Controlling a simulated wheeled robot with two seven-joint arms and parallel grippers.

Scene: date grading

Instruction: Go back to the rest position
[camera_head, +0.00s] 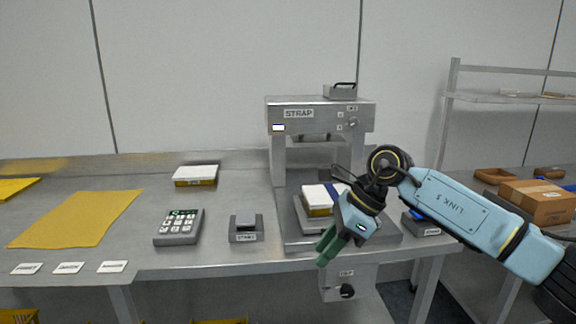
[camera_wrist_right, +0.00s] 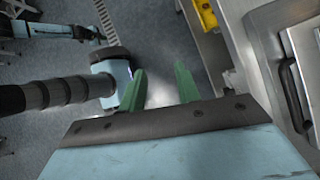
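My right arm comes in from the right in the head view. Its gripper (camera_head: 328,248) hangs in front of the strapping machine (camera_head: 318,101), by the table's front edge, with its green fingers pointing down. In the right wrist view the two fingers of this gripper (camera_wrist_right: 160,86) stand apart with nothing between them, above the floor. My left gripper is not in the head view, and I cannot make it out in the wrist view.
The table also bears a keypad (camera_head: 180,227), a small grey device (camera_head: 246,228), another box (camera_head: 196,176) and a yellow sheet (camera_head: 78,220). A cardboard box (camera_head: 540,200) stands right.

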